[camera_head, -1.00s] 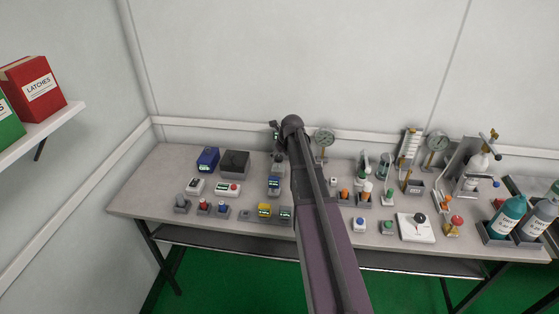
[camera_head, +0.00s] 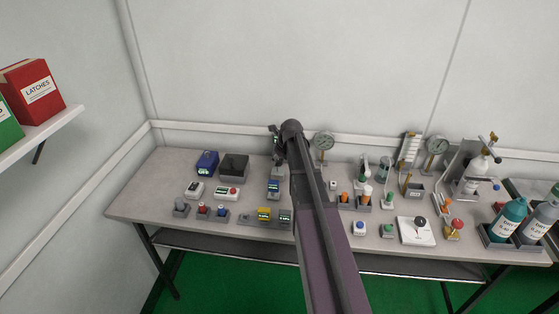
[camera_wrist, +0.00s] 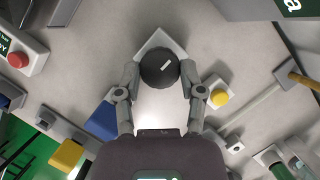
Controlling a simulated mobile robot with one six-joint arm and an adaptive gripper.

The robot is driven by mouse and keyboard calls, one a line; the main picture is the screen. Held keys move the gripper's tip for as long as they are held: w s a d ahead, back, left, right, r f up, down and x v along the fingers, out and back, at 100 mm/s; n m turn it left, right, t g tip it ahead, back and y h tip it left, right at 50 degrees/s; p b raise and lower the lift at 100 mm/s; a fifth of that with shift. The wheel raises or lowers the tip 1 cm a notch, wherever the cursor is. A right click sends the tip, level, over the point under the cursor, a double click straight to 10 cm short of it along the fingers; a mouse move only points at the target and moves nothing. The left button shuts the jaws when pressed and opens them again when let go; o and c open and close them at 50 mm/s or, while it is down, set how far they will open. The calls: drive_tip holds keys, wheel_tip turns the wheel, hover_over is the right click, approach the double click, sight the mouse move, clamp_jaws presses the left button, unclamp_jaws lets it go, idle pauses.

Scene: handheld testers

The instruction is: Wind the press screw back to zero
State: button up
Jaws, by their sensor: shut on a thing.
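A round black knob (camera_wrist: 158,69) with a short slanted white mark sits above a pale squarish base (camera_wrist: 153,40) in the wrist view. I cannot tell for sure that it is the press screw's knob. My gripper (camera_wrist: 159,78) is shut on it, with one finger touching each side. In the head view my gripper (camera_head: 277,141) is at the back of the bench, left of the round dial gauge (camera_head: 324,141). My arm hides much of that spot, and the knob cannot be made out there. No zero reading is legible.
A red button (camera_wrist: 18,59), a yellow button (camera_wrist: 221,97) and a blue block (camera_wrist: 103,121) stand around the knob. The grey bench (camera_head: 150,195) carries many small testers on both sides. Bottles (camera_head: 507,219) stand at the right end. The left front corner is clear.

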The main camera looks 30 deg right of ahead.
drive_tip(key=shift+n, duration=0.5)
